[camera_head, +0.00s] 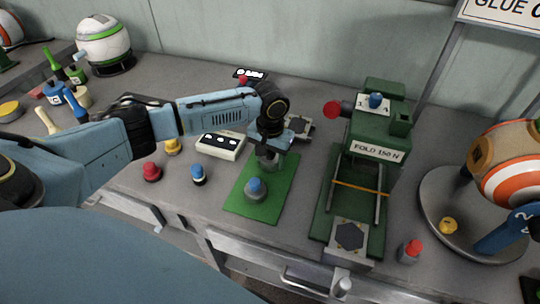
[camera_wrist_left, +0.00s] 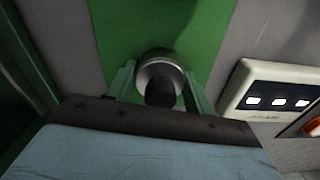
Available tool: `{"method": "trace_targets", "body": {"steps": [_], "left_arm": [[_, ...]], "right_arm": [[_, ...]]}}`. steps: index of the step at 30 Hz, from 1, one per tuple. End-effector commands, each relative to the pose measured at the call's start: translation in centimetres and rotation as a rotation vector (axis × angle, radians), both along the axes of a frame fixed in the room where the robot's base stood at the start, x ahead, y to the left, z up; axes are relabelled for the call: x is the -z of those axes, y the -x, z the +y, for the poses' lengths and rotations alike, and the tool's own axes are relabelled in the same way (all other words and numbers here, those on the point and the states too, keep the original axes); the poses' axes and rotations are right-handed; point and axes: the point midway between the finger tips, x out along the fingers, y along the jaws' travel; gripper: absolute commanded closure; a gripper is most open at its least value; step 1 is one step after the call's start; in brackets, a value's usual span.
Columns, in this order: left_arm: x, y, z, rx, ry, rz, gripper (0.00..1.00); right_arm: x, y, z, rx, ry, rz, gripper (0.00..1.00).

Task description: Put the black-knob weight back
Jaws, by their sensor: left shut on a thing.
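My left gripper (camera_head: 267,153) reaches over the far part of the green mat (camera_head: 239,203) and is shut on a grey metal weight (camera_head: 268,162). In the left wrist view the weight's black knob (camera_wrist_left: 160,93) shows between the two fingers, with the grey body beyond it over green. I cannot tell whether the weight touches the mat. A blue-knob weight (camera_head: 255,190) stands upright on the near part of the mat. My right gripper is not in view.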

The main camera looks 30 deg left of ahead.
Motion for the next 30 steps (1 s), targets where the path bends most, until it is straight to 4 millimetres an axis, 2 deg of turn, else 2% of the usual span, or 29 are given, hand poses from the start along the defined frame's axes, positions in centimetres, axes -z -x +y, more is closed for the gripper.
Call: {"method": "trace_targets", "body": {"steps": [1, 5, 6, 20, 23, 30], "left_arm": [[0.9, 0.4, -0.1, 0.000, -0.004, 0.010, 0.44], [1.1, 0.5, -0.1, 0.001, -0.005, 0.013, 0.27], [1.1, 0.6, -0.2, 0.001, -0.004, 0.013, 0.27], [0.8, 0.5, -0.5, 0.004, 0.002, 0.012, 0.27], [-0.4, 0.5, -0.5, 0.005, 0.004, 0.011, 0.27], [-6.2, 0.4, -0.2, 0.000, 0.002, 0.006, 0.27]], "right_arm": [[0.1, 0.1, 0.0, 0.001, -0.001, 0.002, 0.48], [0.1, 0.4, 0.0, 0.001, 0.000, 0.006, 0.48], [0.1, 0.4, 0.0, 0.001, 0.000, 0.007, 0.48], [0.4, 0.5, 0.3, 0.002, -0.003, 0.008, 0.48], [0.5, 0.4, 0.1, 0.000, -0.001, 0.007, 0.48], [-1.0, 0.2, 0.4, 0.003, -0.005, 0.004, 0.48]]}}
